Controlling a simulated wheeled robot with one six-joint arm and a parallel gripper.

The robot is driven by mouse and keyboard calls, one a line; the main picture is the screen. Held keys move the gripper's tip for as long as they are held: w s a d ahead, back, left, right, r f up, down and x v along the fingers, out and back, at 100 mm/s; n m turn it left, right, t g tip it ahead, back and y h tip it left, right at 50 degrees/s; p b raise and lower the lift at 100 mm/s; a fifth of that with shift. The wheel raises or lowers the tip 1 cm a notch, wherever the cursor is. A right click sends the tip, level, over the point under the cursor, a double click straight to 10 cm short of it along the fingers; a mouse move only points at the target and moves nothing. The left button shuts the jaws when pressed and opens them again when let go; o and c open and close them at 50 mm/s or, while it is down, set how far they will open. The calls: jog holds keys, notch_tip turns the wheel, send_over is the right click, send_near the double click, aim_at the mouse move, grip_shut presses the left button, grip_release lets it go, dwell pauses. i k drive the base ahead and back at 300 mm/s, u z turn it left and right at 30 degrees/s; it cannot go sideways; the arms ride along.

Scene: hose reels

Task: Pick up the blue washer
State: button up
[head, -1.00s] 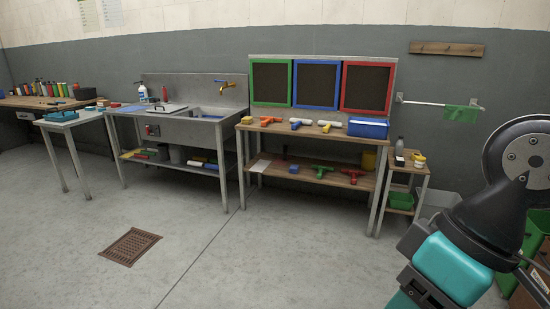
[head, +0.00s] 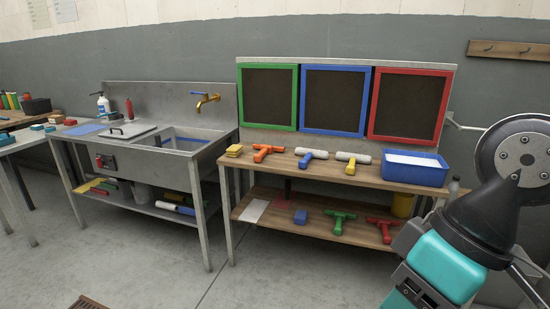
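The blue washer (head: 312,156), a T-shaped tool with a blue handle and a white sleeve, lies on the top of the wooden workbench (head: 270,175) in the head view. It lies between an orange T-shaped tool (head: 267,152) and a washer with a yellow handle and white sleeve (head: 352,160). My arm shows at the right edge, well in front of the bench and away from the washer. I cannot make out my gripper's fingers in this view.
A blue tub (head: 415,172) with a white inside stands at the bench's right end. Yellow sponges (head: 234,150) lie at its left end. Green (head: 340,220) and red (head: 383,229) T-shaped tools lie on the lower shelf. A steel sink (head: 150,150) stands left. Floor in front is clear.

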aim_at(308, 154)
jog(key=i, duration=2.5)
jog(key=u, duration=0.95)
